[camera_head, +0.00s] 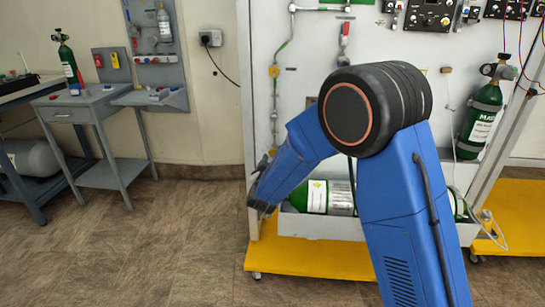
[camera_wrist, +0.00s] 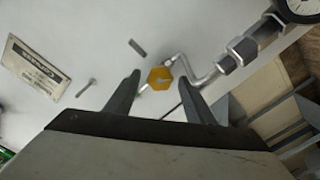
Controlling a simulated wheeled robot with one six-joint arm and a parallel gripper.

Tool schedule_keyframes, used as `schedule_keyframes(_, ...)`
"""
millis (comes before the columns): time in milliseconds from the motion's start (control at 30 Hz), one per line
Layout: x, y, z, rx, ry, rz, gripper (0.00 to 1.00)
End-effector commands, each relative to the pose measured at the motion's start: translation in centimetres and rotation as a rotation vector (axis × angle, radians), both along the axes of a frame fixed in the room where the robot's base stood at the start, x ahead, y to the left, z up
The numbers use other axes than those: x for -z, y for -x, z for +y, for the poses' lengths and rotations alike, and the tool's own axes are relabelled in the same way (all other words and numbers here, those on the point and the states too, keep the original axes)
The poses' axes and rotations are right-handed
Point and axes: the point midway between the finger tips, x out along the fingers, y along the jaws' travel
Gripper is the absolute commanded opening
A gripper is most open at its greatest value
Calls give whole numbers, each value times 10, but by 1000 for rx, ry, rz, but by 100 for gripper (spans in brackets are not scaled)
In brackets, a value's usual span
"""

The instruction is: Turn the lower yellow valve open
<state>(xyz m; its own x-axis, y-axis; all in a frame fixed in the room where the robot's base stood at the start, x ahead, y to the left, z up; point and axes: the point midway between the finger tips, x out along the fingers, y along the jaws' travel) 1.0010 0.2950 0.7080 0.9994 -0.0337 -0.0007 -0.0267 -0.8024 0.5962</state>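A yellow hexagonal valve (camera_wrist: 160,78) sits on a metal pipe against the white panel in the wrist view. It shows between and beyond the fingertips of my gripper (camera_wrist: 158,82). The two dark fingers are open, one on either side of the valve in the picture, with nothing held. I cannot tell the remaining depth gap. In the head view, the upper yellow valve (camera_head: 274,71) is on the panel's left pipe. The lower yellow valve (camera_head: 272,152) shows small just above my gripper (camera_head: 260,168), which is partly hidden by my blue arm.
The wrist view shows a bent pipe and fittings (camera_wrist: 240,48), a round gauge (camera_wrist: 302,8) and a label plate (camera_wrist: 34,67). A green cylinder (camera_head: 317,197) lies in the panel's low tray above the yellow base (camera_head: 310,259). Floor at left is clear.

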Motion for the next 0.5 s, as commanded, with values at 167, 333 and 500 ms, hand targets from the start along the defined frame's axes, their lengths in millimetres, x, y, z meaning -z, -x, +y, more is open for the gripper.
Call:
schedule_keyframes(167, 0, 7, 1, -1, 0, 1, 49)
schedule_keyframes(333, 0, 31, 1, -2, 0, 0, 49)
schedule_keyframes(500, -1, 66, 3, -3, 0, 0, 49)
